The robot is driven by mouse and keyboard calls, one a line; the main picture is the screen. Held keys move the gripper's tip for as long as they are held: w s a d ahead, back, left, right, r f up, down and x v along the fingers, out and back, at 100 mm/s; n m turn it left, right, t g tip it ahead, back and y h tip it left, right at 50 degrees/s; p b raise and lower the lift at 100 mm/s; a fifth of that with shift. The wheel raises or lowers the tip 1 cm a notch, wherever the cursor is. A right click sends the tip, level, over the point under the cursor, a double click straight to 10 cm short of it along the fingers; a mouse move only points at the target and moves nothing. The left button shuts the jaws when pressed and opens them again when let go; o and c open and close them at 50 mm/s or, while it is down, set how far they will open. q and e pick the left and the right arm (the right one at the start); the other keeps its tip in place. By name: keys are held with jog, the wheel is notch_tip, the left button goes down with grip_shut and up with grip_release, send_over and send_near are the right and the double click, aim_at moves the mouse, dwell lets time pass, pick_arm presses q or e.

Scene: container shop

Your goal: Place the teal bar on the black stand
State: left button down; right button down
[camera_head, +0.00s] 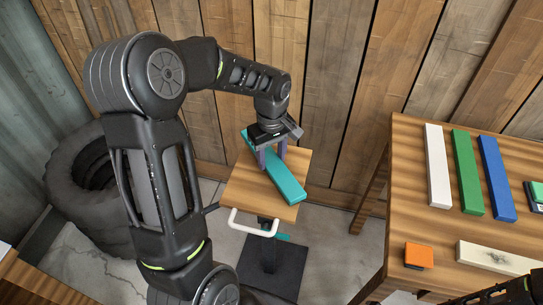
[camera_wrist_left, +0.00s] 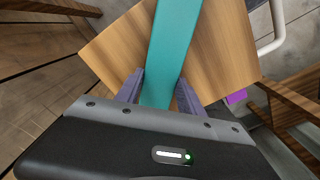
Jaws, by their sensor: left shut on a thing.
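The teal bar (camera_head: 285,183) lies diagonally over the wooden top (camera_head: 240,194) of the black stand (camera_head: 270,262). My left gripper (camera_head: 270,160) is shut on the bar from above, near its far half. In the left wrist view the bar (camera_wrist_left: 174,45) runs between the two purple-grey fingers (camera_wrist_left: 160,95), over the wooden top (camera_wrist_left: 120,45). Its ends reach close to or past the edges of the top. I cannot tell whether it touches the top. A dark part of my right arm shows at the bottom right of the head view; its fingers cannot be made out.
A wooden table (camera_head: 400,175) at right holds white (camera_head: 437,165), green (camera_head: 467,172) and blue (camera_head: 496,178) bars, an orange block (camera_head: 418,255) and a pale patterned bar (camera_head: 495,258). A white handle (camera_head: 250,230) fronts the stand. Tyres (camera_head: 85,185) stand at left, before a plank wall.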

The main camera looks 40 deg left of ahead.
aim_at(272, 161)
pick_arm(q)
jog(key=shift+f, duration=0.2)
jog(key=c, duration=0.7)
grip_release()
notch_tip(272, 161, up, 12)
jog(key=shift+r, duration=0.15)
dwell(0.8)
